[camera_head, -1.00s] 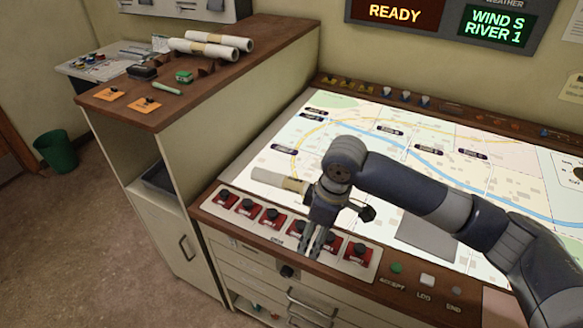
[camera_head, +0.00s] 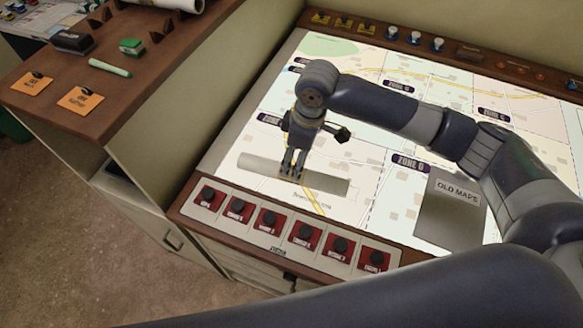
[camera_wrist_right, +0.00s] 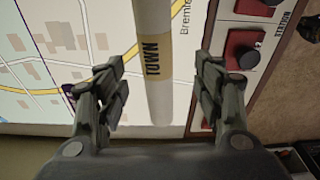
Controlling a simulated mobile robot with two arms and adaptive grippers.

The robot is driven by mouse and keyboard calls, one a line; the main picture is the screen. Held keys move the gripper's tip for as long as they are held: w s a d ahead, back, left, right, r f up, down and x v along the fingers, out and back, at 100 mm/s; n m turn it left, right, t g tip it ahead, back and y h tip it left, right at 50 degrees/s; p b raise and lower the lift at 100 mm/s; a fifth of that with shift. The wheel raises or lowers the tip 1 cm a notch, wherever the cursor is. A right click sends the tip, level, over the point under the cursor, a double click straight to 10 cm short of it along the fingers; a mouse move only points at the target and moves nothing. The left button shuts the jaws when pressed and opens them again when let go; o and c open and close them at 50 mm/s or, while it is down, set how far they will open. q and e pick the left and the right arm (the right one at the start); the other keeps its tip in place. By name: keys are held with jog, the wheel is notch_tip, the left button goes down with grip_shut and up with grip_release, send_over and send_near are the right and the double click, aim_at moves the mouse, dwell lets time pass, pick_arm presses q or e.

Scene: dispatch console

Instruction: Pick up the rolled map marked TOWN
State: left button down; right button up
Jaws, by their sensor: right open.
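The rolled map marked TOWN (camera_head: 325,183) is a pale tube with a tan band, lying on the lit map table (camera_head: 375,215). In the right wrist view the rolled map (camera_wrist_right: 152,90) runs between the two fingers, with the word TOWN readable on its yellow band. My right gripper (camera_head: 292,172) is over the middle of the roll, pointing down. In the wrist view the right gripper (camera_wrist_right: 155,85) is open, with a gap on each side of the roll. The dark arm across the bottom of the head view appears to be mine; my left gripper is not seen.
A grey OLD MAPS panel (camera_head: 450,210) is to the right. The wooden cabinet top (camera_head: 125,85) at left holds orange tags, a green box and part of another roll.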

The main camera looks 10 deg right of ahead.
jog(key=shift+a+f, duration=0.1)
jog(key=shift+f, duration=0.8)
jog(key=f+p, duration=0.1)
jog(key=f, duration=0.1)
jog(key=shift+w+f+p, duration=0.3)
jog(key=shift+p, duration=0.05)
notch_tip(320, 180, down, 2)
jog(key=shift+w+a+f, duration=0.1)
jog(key=shift+f, duration=0.3)
jog(key=c, duration=1.1)
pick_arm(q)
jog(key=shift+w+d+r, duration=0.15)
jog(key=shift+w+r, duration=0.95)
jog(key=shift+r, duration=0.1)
pick_arm(e)
jog(key=shift+c, duration=0.5)
